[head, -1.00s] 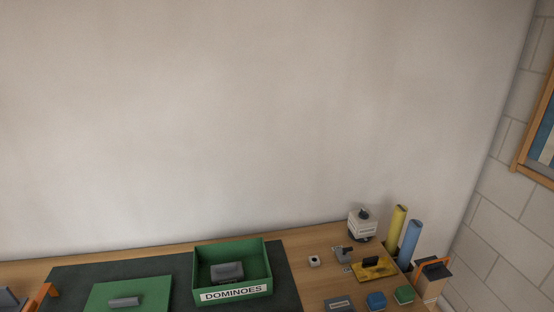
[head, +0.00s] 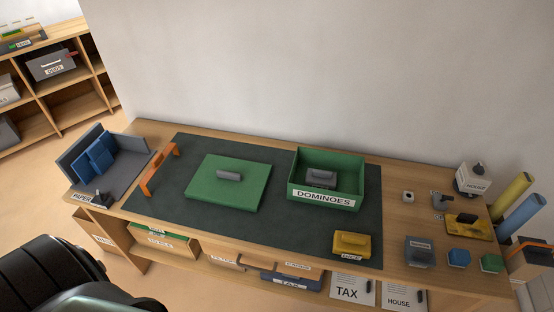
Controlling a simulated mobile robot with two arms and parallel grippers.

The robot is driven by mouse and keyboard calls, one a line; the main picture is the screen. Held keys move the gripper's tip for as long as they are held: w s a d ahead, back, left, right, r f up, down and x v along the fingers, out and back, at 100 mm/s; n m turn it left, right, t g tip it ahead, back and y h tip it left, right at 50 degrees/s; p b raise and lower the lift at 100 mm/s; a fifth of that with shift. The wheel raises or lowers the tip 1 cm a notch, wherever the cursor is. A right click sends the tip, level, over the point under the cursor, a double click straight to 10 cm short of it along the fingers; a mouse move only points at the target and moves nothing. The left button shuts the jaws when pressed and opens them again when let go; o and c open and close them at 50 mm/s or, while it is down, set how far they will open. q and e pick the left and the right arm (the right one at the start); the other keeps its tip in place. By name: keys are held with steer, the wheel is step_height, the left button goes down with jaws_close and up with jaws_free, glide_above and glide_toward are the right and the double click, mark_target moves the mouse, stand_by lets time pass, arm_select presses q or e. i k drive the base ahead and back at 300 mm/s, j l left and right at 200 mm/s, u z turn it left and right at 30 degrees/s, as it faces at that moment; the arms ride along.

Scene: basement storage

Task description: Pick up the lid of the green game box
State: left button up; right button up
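The green game box (head: 327,199), labelled DOMINOES, stands open on the dark mat (head: 270,228), with a small dark grey block (head: 321,177) inside it. A flat green lid (head: 207,187) with a grey bar handle (head: 229,175) lies on the mat to the left of the box, apart from it. A black, rounded part of my own body shows at the lower left. Neither of my grippers is in view.
An orange handle-like piece (head: 160,169) stands at the mat's left edge, beside a grey tray (head: 127,186) with blue items. A yellow block (head: 351,244) lies on the mat's front right.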

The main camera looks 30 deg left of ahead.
mark_target(238, 184)
steer(key=u, duration=1.25)
